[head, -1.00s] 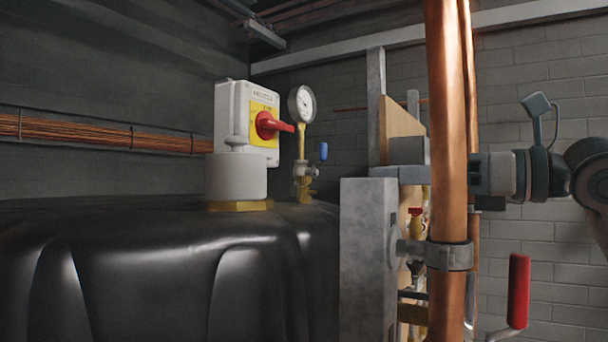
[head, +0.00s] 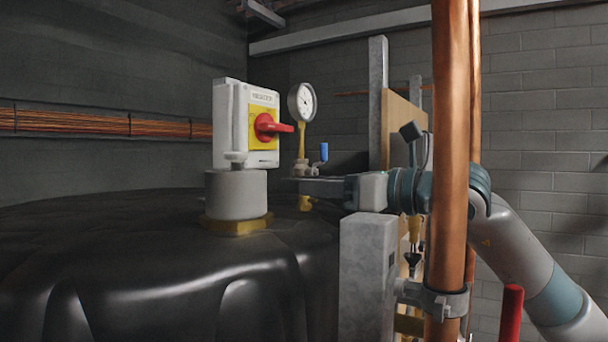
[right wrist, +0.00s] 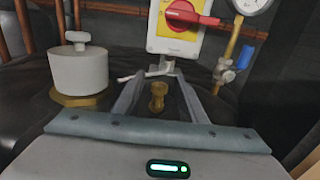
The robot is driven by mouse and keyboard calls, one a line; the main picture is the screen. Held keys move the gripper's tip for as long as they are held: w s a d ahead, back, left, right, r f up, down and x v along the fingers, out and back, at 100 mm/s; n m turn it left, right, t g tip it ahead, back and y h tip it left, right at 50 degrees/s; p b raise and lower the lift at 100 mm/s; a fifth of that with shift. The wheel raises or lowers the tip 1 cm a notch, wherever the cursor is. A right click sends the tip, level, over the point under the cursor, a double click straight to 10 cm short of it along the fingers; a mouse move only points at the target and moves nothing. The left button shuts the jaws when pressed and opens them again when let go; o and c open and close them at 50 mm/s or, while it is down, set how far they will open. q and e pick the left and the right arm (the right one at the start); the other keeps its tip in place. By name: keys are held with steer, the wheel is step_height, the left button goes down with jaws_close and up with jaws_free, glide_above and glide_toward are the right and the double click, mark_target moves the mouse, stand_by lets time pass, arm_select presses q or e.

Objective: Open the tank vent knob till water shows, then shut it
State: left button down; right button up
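A pale cylinder (head: 235,190) with a small round knob (head: 236,158) on top stands on a brass nut on the black tank (head: 150,270). It also shows in the right wrist view at left (right wrist: 78,72). I cannot tell for sure which part is the vent knob. My right gripper (head: 293,184) reaches in from the right over the tank edge, to the right of the cylinder and apart from it. In the right wrist view its two fingers (right wrist: 158,80) are apart and empty. A small brass fitting (right wrist: 157,98) shows between them, seemingly lower. My left gripper is out of view.
A pressure gauge (head: 302,101) and blue-handled valve (head: 324,152) stand close to my gripper. A vertical copper pipe (head: 450,200) crosses in front of my arm. A grey post (head: 366,280) stands below.

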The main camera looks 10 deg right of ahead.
steer(key=shift+w+a, duration=0.2)
steer(key=shift+c, duration=0.3)
jaws_close()
steer(key=shift+f+n+g+y+b, duration=0.1)
steer(key=shift+n+g+y+b, duration=0.45)
steer(key=shift+n+g+y, duration=0.95)
steer(key=shift+n+g, duration=0.1)
steer(key=shift+g, duration=0.4)
